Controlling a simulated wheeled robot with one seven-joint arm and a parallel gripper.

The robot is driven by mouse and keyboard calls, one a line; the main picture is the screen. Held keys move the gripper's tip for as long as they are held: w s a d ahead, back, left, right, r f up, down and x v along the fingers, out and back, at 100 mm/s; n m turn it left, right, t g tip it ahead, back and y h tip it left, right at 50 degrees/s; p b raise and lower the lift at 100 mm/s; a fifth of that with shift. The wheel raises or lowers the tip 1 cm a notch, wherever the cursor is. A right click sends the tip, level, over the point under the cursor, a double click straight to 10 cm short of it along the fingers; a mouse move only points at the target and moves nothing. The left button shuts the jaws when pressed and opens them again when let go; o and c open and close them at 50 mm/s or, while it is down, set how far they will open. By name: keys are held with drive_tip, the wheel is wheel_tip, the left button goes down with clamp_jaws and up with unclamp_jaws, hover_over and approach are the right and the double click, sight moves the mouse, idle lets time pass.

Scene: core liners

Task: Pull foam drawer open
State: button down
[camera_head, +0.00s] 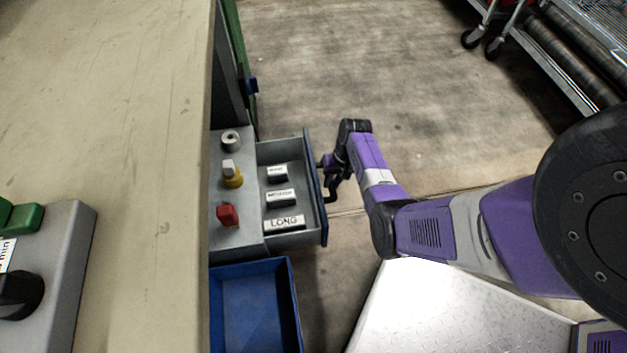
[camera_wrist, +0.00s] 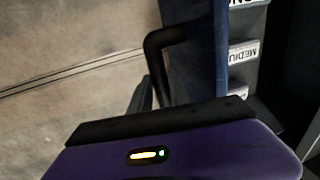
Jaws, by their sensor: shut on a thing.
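The foam drawer (camera_head: 315,188) stands pulled out from a grey cabinet, with a dark blue front. Inside it are dark blocks with white labels; one reads LONG (camera_head: 285,222), and another reads MEDIUM in the wrist view (camera_wrist: 243,53). A black bar handle (camera_wrist: 157,42) sticks out from the drawer front. My gripper (camera_head: 328,172) is at the drawer front from the right, shut on the handle. In the wrist view the gripper body hides much of the contact.
On the grey cabinet top beside the drawer are a red knob (camera_head: 228,215), a yellow knob (camera_head: 233,176) and a grey knob (camera_head: 231,141). A blue bin (camera_head: 291,300) sits close below the drawer. A beige tabletop (camera_head: 140,120) lies left. Floor beyond the drawer is clear.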

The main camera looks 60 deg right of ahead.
drive_tip(key=shift+s+d, duration=0.6)
drive_tip(key=shift+s, duration=0.2)
drive_tip(key=shift+s+d, duration=0.55)
drive_tip(key=shift+s, duration=0.25)
drive_tip(key=c, duration=1.3)
unclamp_jaws()
drive_tip(key=shift+o, duration=0.2)
wheel_tip(320, 180, up, 8)
drive_tip(key=s+d+p, duration=0.1)
drive_tip(key=p, duration=0.3)
drive_tip(key=shift+f, duration=0.2)
